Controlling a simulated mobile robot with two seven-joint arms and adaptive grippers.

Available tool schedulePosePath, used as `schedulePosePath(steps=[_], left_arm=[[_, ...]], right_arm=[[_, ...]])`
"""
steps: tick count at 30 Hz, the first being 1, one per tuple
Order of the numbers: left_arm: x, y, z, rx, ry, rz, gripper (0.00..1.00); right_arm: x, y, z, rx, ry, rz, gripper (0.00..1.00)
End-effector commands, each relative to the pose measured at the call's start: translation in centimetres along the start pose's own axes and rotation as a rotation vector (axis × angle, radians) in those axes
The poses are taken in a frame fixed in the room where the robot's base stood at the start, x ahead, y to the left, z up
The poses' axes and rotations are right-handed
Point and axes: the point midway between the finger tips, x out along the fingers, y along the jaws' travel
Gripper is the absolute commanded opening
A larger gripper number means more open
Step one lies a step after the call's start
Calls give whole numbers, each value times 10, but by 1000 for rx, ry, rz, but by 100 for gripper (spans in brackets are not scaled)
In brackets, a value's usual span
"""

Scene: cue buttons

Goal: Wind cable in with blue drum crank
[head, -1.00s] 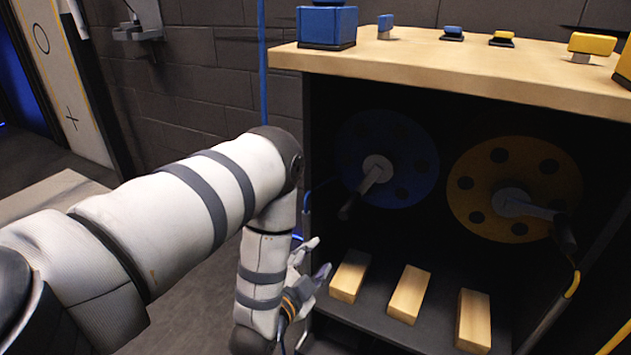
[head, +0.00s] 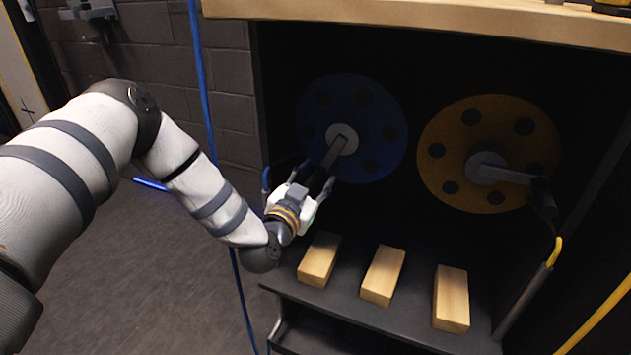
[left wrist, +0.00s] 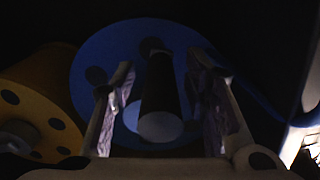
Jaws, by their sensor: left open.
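The blue drum (head: 381,113) is mounted at the left inside the dark cabinet. It has a pale hub and a crank arm slanting down to a dark handle (head: 321,181). My left gripper (head: 311,190) is at this handle, with its fingers around the handle's end. In the left wrist view, the dark crank handle (left wrist: 160,95) points toward the camera, between the two open fingers of the left gripper (left wrist: 160,105), with a gap on either side. The blue drum (left wrist: 95,48) is behind it. The blue cable (head: 208,110) hangs at the cabinet's left side. My right gripper is not in view.
A yellow drum (head: 485,118) with its own crank is to the right, with a yellow cable (head: 557,250) below it. Several wooden blocks, including the left one (head: 319,261), lie on the shelf under the drums. A wooden top (head: 420,22) overhangs the drums.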

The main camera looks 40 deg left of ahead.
Motion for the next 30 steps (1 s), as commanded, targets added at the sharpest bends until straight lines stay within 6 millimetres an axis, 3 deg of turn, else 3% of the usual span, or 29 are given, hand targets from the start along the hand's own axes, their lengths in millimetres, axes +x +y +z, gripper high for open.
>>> schedulePosePath(steps=[5, 11, 22, 30], left_arm=[[0, 0, 0, 0, 0, 0, 41], [0, 0, 0, 1, 0, 0, 0], [0, -3, -3, 31, 1, 1, 0], [0, -18, -12, 192, 6, -1, 0]], right_arm=[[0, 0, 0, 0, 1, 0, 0], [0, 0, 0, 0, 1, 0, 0], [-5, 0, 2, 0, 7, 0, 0], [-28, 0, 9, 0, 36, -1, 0]])
